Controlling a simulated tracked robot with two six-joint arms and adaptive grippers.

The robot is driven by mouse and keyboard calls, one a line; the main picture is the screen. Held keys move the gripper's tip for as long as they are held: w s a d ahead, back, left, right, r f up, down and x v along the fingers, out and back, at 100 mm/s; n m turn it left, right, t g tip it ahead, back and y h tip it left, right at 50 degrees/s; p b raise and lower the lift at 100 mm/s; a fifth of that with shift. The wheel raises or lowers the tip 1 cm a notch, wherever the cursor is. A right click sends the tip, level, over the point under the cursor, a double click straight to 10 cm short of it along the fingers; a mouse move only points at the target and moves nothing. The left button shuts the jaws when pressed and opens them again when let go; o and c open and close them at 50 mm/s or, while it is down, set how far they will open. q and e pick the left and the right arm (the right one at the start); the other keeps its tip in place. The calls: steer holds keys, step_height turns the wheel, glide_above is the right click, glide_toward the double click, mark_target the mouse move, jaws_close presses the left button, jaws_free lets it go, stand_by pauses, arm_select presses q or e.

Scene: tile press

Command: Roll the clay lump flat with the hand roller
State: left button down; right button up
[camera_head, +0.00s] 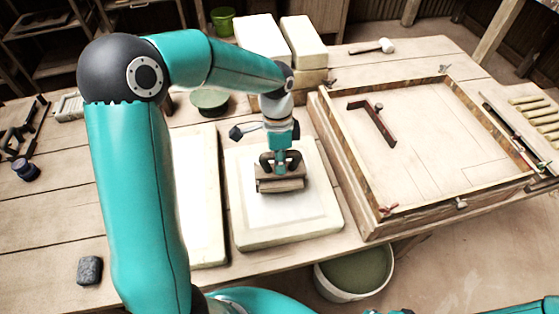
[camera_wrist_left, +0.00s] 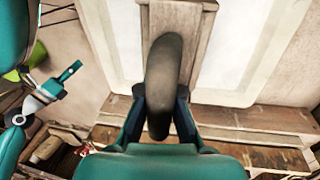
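My left gripper (camera_head: 281,166) is over the pale slab (camera_head: 246,228) in the middle of the table. It is shut on the dark curved handle of the hand roller (camera_head: 281,185). The left wrist view shows the handle (camera_wrist_left: 165,75) between the two fingers (camera_wrist_left: 160,105). The wooden roller is low over a smooth white area (camera_head: 285,212) on the slab; I cannot tell whether it touches. I cannot tell whether this white area is the flattened clay; no separate lump shows. What lies under the roller is hidden. A teal-and-grey part that looks like my right gripper (camera_wrist_left: 60,85) shows in the left wrist view, its fingers unclear.
Another pale slab (camera_head: 203,215) lies directly left. A wooden frame (camera_head: 349,188) stands close on the right. Pale blocks (camera_head: 262,45) and a green-topped pot (camera_head: 209,101) are behind. A bucket (camera_head: 340,294) stands at the front edge. A grey block (camera_head: 89,270) lies front left.

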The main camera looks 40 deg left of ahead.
arm_select(q)
steer(key=shift+w+a+p, duration=0.75)
steer(key=shift+w+a, duration=0.15)
steer(key=shift+w, duration=0.05)
steer(key=shift+w+a, duration=0.2)
steer(key=shift+s+d+f+b, duration=0.3)
steer(key=shift+s+d+b, duration=0.15)
steer(key=shift+s+d, duration=0.7)
steer(key=shift+s, duration=0.15)
steer(key=shift+w+a+r+p, duration=0.25)
steer(key=shift+w+a+p, duration=0.1)
steer(key=shift+w+a, duration=0.35)
steer(key=shift+d, duration=0.1)
step_height(320, 180, up, 7)
steer(key=p, duration=0.5)
steer(key=shift+r+p, duration=0.15)
steer(key=shift+p, duration=0.15)
